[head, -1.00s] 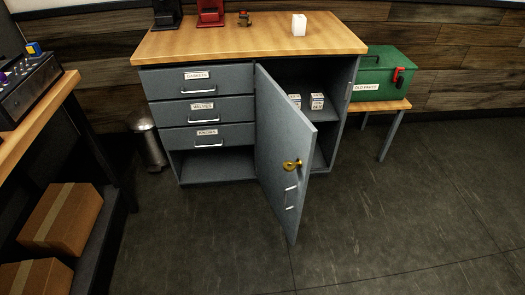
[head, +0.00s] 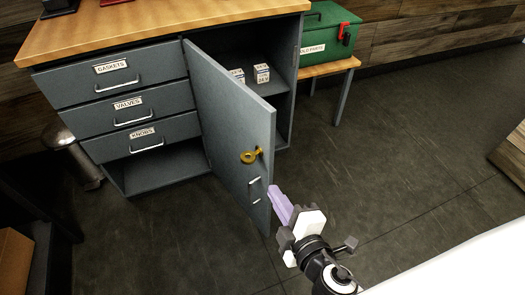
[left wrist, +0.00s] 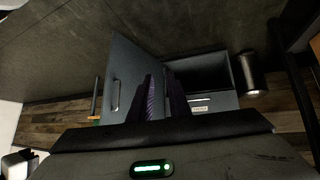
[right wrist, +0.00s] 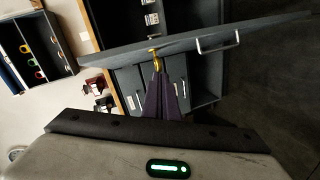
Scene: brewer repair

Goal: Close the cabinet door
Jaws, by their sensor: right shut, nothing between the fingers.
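The grey cabinet door (head: 235,125) stands wide open, swung out toward me from the cabinet's right compartment. A yellow key (head: 251,156) sits in it, with a pale handle (head: 254,190) below. My right gripper (head: 280,203) is shut and empty beside the door's lower free edge; whether it touches cannot be told. The right wrist view shows its purple fingers (right wrist: 160,75) below the door (right wrist: 120,48). My left gripper is outside the head view. Its fingers (left wrist: 161,85) look apart and empty in the left wrist view, with the door (left wrist: 122,75) beyond them.
The cabinet (head: 150,191) has labelled drawers and an open lower shelf at left. Small white boxes (head: 262,73) stand inside its right compartment. A green box (head: 330,30) sits on a low bench to the right. A metal bin (head: 70,155) stands at left. The floor to the right is mostly clear.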

